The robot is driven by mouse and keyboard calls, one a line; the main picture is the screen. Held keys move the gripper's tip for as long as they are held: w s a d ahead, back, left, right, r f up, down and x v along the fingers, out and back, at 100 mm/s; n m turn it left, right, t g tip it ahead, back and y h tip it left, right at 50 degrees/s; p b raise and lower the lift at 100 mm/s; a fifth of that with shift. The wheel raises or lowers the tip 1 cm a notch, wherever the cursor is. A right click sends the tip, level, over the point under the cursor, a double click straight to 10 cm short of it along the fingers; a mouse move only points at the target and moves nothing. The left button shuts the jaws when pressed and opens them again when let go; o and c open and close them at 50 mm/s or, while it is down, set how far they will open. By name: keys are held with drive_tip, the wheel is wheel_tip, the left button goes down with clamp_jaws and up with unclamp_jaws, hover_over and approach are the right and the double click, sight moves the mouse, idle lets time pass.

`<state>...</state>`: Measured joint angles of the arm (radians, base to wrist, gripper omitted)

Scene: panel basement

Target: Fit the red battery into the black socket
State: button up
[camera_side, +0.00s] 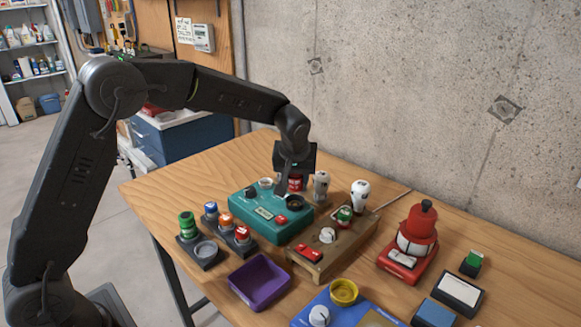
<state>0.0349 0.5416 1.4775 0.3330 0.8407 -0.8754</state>
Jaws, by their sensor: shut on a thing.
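My gripper (294,178) is shut on the red battery (296,184), a red cylinder with a pale band, at the back right of the teal unit. The fingers hide part of it. The black socket (295,202) is a dark round ring on top of the teal unit (262,228), at its right side. In the picture the battery is just above and behind the socket. I cannot tell whether its lower end touches the socket.
A black holder (207,262) with several coloured cylinders stands left of the teal unit. A purple tray (258,281) lies in front. A wooden unit (330,258) with white knobs and a red lantern (417,228) stand to the right. Bulb-like white pieces (321,184) stand close beside my gripper.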

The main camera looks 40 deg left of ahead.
sight(295, 190)
drive_tip(key=shift+f, duration=1.85)
drive_tip(key=shift+f, duration=0.4)
drive_tip(key=o, duration=0.7)
drive_tip(key=shift+v, duration=5.35)
drive_tip(key=shift+r, duration=0.1)
